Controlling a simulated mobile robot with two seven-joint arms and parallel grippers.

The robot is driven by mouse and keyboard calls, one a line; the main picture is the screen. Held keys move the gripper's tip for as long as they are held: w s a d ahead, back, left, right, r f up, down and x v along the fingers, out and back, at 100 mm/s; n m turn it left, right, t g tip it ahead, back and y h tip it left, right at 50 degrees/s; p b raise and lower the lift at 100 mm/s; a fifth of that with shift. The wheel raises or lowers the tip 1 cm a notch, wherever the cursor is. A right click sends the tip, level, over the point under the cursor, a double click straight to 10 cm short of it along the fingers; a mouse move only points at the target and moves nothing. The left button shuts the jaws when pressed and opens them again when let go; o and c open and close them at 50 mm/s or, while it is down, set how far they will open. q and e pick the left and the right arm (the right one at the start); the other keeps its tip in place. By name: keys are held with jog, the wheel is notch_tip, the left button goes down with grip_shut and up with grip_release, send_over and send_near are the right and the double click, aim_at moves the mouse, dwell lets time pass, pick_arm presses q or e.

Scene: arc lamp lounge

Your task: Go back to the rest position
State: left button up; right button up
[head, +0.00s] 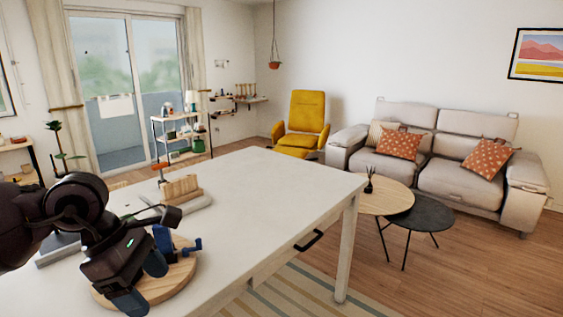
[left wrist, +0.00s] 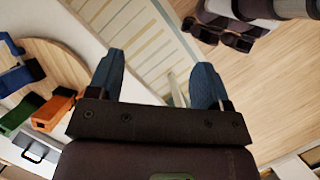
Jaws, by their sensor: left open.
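My left gripper (head: 147,284) hangs over the round wooden board (head: 172,284) at the left front of the white table. Its two blue fingers are apart with nothing between them; this also shows in the left wrist view (left wrist: 158,78). The board is partly hidden behind the gripper in the head view. A blue item (head: 188,245) lies on the board beside the fingers. In the left wrist view, blue (left wrist: 22,75), green (left wrist: 22,112) and orange (left wrist: 55,108) items lie at the left, clear of the fingers. My right gripper is not in view.
The white table (head: 270,205) is bare on its right side, with a black handle (head: 309,240) at the front. A wooden rack (head: 181,188) stands behind the board. Two low round tables (head: 421,213) and a grey sofa (head: 440,150) stand beyond, at right.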

pick_arm(q)
jog(key=w+d+r+n+t+h, duration=0.2)
jog(key=w+d+r+n+h, duration=0.1)
jog(key=d+r+n+h, duration=0.9)
jog(key=w+a+f+n+t+y, duration=0.5)
jog(key=f+n+t, duration=0.35)
jog(key=n, duration=0.55)
jog(key=w+a+f+n+t+y, duration=0.2)
jog(key=a+f+n+t+y, duration=0.2)
jog(key=a+f+n+t, duration=0.55)
jog(key=s+f+n+g+y, duration=0.4)
jog(key=s+f+n+y, duration=0.1)
jog(key=f+n, duration=0.75)
jog(key=s+a+f+n+g+y, duration=0.1)
jog(key=s+f+n+g, duration=0.1)
jog(key=s+f, duration=0.6)
jog(key=s+a+f+n+g+y, duration=0.1)
jog(key=s+a+f+n+g, duration=0.1)
jog(key=s+f, duration=0.6)
jog(key=shift+s+a+n+g+y, duration=0.3)
jog(key=shift+s+n+y, duration=0.1)
jog(key=shift+s, duration=0.7)
jog(key=shift+f, duration=0.1)
